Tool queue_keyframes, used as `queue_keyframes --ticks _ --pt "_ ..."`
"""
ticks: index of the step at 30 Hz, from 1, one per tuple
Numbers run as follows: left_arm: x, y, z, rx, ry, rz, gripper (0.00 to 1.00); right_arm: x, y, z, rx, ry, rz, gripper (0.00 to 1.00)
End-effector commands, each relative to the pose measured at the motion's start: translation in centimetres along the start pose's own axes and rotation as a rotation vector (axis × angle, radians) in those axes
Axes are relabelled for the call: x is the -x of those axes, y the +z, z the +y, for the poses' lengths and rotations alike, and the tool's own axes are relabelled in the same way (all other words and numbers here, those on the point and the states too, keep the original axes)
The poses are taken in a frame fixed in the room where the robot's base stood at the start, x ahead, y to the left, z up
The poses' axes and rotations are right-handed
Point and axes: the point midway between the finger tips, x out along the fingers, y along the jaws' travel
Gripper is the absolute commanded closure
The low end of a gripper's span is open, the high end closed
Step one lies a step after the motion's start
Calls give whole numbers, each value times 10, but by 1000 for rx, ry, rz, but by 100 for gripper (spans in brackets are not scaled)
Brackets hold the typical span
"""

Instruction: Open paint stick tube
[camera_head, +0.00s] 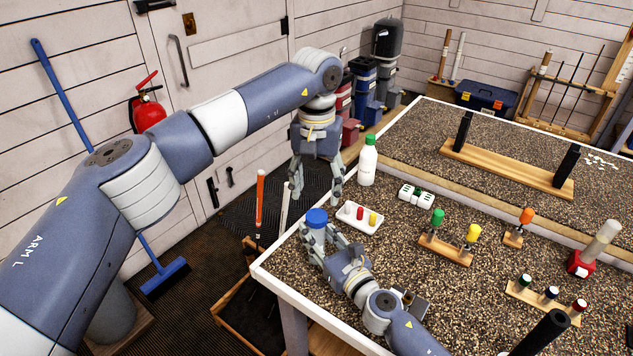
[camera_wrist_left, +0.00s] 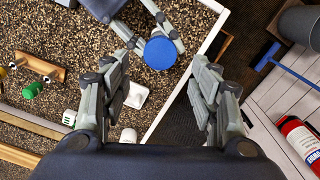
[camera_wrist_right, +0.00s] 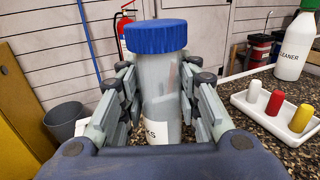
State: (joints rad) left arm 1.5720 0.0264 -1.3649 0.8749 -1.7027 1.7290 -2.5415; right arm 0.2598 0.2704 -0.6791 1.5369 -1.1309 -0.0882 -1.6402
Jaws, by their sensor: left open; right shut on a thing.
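The paint stick tube (camera_wrist_right: 160,85) is a clear upright jar with a blue ribbed cap (camera_wrist_right: 156,37), a partly hidden label and sticks inside. It stands at the bench's near left corner in the head view, where its blue cap (camera_head: 316,216) shows. My right gripper (camera_head: 318,250) is shut around the tube's body below the cap. My left gripper (camera_head: 316,192) is open and empty, above the cap and pointing down. In the left wrist view the cap (camera_wrist_left: 161,52) lies beyond the open fingers, roughly between them.
A white tray (camera_head: 360,217) with paint sticks lies just right of the tube, and a white cleaner bottle (camera_head: 367,161) with a green cap stands behind it. The bench edge is close on the left.

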Motion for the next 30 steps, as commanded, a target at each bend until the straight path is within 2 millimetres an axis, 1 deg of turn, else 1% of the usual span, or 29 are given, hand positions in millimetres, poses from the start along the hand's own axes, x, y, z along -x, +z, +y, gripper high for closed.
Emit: queue_keyframes --ticks 1,6,12,18,25,26,27,29,30 --pt "-8 1 0 -1 0 -4 44 0 0 0 0 0 -1 100" --pt "-34 1 -1 2 0 -4 44 0 0 0 0 0 -1 100" --pt "-62 1 0 3 0 -3 44 0 0 0 0 0 0 100" --pt "-73 0 -1 3 -1 -1 44 0 0 0 0 0 0 100" --pt "-74 0 0 3 -1 -1 44 0 0 0 0 0 0 100" --pt "-73 0 0 3 -1 -1 47 0 0 0 0 0 0 100" --pt "-73 0 0 3 -1 -1 56 0 0 0 0 0 0 100" --pt "-73 0 0 3 -1 -1 69 0 0 0 0 0 0 100" --pt "-73 0 0 3 -1 -1 78 0 0 0 0 0 0 100"
